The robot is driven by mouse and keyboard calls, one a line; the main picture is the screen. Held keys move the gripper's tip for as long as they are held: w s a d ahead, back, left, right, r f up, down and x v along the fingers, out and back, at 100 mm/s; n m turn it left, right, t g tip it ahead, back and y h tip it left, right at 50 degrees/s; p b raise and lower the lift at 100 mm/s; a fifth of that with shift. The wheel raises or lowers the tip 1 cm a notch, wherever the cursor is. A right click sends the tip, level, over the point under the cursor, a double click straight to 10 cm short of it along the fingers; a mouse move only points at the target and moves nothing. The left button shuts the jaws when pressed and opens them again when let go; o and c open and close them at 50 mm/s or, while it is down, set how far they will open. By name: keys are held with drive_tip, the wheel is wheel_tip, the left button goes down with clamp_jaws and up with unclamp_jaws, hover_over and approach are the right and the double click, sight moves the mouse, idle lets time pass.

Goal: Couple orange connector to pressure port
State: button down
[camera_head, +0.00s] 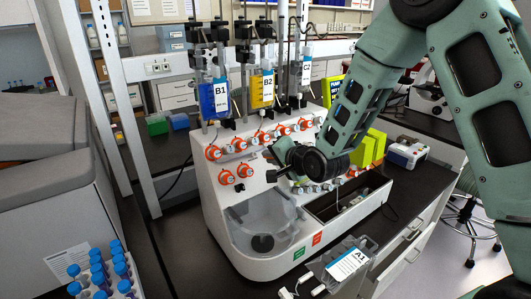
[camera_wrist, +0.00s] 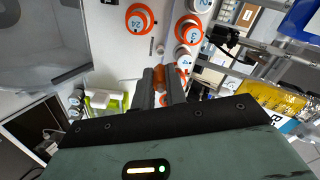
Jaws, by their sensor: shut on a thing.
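My gripper (camera_head: 274,167) is in front of the white processor's sloped panel, right of the lower orange-ringed valves. In the wrist view its dark fingers (camera_wrist: 168,84) are shut on a small orange piece, which I take to be the orange connector (camera_wrist: 182,74). The fingers hide part of it. In the head view the arm and gripper hide the connector and part of the panel. The fingertips point at the panel; I cannot tell whether the connector touches it. The pressure port cannot be told apart from the other panel fittings.
Orange-ringed numbered valves (camera_wrist: 140,20) surround the fingers. Bags B1 (camera_head: 221,97), B2 (camera_head: 262,88) and C2 (camera_head: 303,72) hang above the white processor (camera_head: 215,205). A clear bowl (camera_head: 262,222) sits below left, and bag A1 (camera_head: 345,265) lies at the front.

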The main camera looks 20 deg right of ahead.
idle(0.3)
drive_tip(key=shift+b+x, duration=1.05)
drive_tip(key=shift+x, duration=0.95)
drive_tip(key=shift+w+f, duration=0.2)
drive_tip(key=shift+w, duration=0.1)
drive_tip(key=shift+w+a+f+b, duration=0.15)
drive_tip(key=shift+w+b, duration=0.1)
drive_tip(key=shift+b, duration=0.15)
drive_tip(key=shift+w+a+f, duration=0.1)
drive_tip(key=shift+w, duration=0.15)
drive_tip(key=c, duration=1.3)
unclamp_jaws()
drive_tip(key=shift+c, duration=0.2)
